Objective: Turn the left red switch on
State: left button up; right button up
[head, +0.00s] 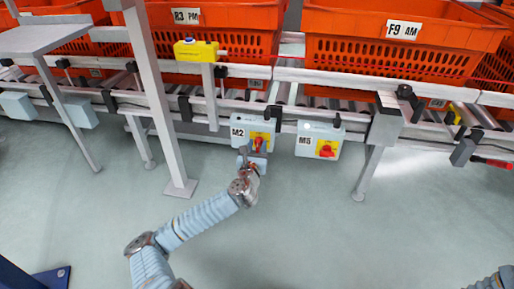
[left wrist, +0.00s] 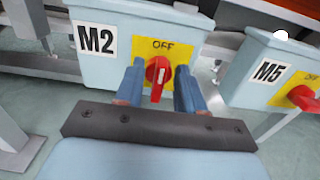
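The left red switch (left wrist: 158,72) sits on a yellow plate marked OFF, on the grey-blue M2 box (left wrist: 105,65). In the head view the M2 box (head: 240,133) hangs under the conveyor. My left gripper (left wrist: 157,85) is open, with one blue finger on each side of the red knob; I cannot tell whether they touch it. The knob's handle looks near upright, with its white mark toward OFF. In the head view my left gripper (head: 256,150) is in front of the M2 box. My right gripper is not in view; only part of my right arm shows at the lower right.
The M5 box (left wrist: 275,75) with its own red switch (left wrist: 301,97) stands just to the right. Orange totes (head: 400,55) rest on the conveyor above. A grey post (head: 160,95) and a conveyor leg (head: 368,170) flank the boxes. The floor in front is clear.

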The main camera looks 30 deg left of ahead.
pick_arm(q)
grip_shut()
jog(key=shift+r, duration=0.1)
dwell(0.3)
jog(key=m+p, duration=0.2)
jog(key=m, duration=0.1)
jog(key=shift+d+r, duration=0.1)
jog(key=m+p, duration=0.1)
jog(key=m, duration=0.1)
jog(key=m+p, duration=0.1)
jog(key=m, duration=0.1)
jog(key=shift+w+d+m, duration=0.1)
jog(key=shift+d+m, duration=0.1)
jog(key=shift+m, duration=0.1)
jog(key=m, duration=0.1)
jog(key=m+p, duration=0.1)
jog(key=m, duration=0.1)
jog(key=m+p, duration=0.1)
jog(key=m, duration=0.1)
jog(key=shift+w+d+f, duration=0.1)
jog(key=shift+d+f, duration=0.05)
jog(key=shift+f, duration=0.1)
jog(key=m, duration=0.1)
jog(key=m+p, duration=0.1)
jog(key=m, duration=0.3)
jog(key=shift+f, duration=0.3)
